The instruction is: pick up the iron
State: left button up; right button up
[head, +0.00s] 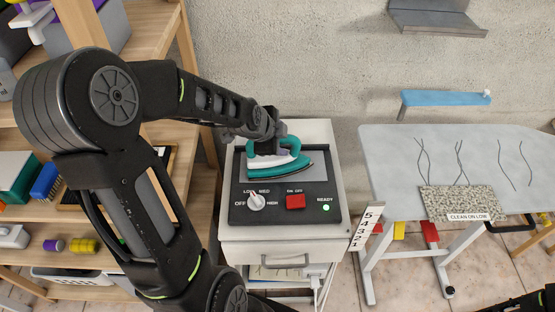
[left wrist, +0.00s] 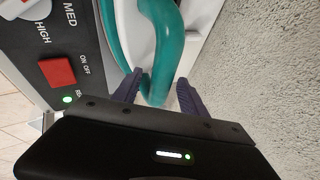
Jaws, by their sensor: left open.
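A teal and white iron (head: 284,164) rests on the grey plate of a dark control panel on a small white cabinet, in the middle of the head view. Its teal handle (left wrist: 163,40) fills the top of the left wrist view. My left gripper (head: 272,148) is at the iron's handle. In the left wrist view its two dark fingers (left wrist: 158,92) are apart, one on each side of the lower end of the handle. A gap shows beside the fingers, and I cannot tell whether either touches. My right gripper is not seen.
The panel (head: 240,211) has a white dial (head: 256,201), a red switch (head: 295,202) and a lit green light (head: 326,208). An ironing board (head: 390,150) stands right, carrying a speckled pad (head: 455,200). Wooden shelves (head: 200,185) stand left. A wall is close behind.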

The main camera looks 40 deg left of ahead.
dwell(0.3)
pick_arm(q)
grip_shut()
dwell(0.4)
dwell(0.8)
jog(key=shift+r, duration=0.1)
